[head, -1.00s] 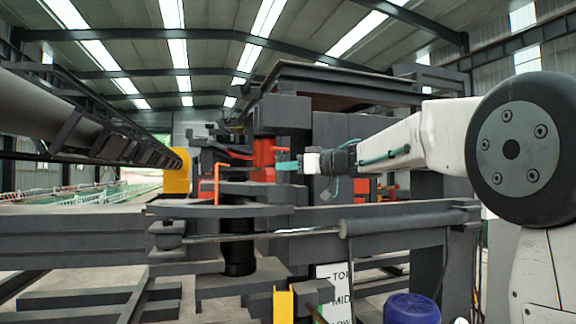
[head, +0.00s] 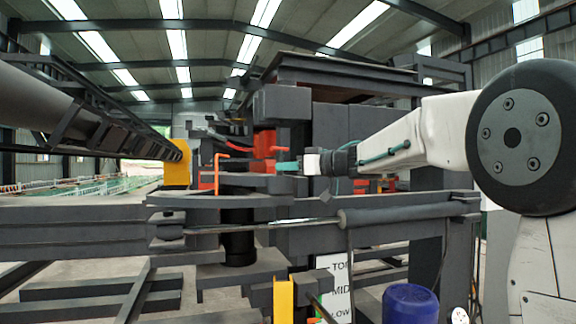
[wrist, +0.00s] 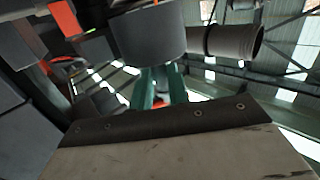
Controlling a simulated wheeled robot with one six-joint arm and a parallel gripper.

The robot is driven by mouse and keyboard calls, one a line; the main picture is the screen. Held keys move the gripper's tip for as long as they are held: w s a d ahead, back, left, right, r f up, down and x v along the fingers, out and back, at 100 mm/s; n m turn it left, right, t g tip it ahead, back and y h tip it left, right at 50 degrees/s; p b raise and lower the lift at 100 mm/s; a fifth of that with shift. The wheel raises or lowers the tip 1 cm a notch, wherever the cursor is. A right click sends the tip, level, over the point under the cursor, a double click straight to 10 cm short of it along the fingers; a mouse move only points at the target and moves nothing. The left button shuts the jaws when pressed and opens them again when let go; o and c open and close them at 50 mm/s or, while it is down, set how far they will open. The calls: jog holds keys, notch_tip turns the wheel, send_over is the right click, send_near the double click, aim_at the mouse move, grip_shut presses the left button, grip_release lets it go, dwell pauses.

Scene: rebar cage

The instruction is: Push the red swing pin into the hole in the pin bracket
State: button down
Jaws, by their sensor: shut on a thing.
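The hole is not visible. My gripper (head: 285,167) has teal fingers and points left, just right of the rod and above the plate's right end. In the wrist view its fingers (wrist: 161,82) run up to a grey rounded part (wrist: 150,35), which hides their tips. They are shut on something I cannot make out.
Heavy grey beams (head: 80,225) cross low in front. A grey roller (head: 395,213) lies to the right. A red block (head: 264,145) sits close behind my gripper. A blue drum (head: 410,303) stands below. A pipe (wrist: 240,42) shows in the wrist view.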

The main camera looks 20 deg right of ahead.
jog(key=shift+f, duration=0.7)
jog(key=c, duration=1.3)
grip_release()
jog(key=shift+o, duration=0.2)
jog(key=shift+f, duration=0.15)
jog(key=v, duration=0.8)
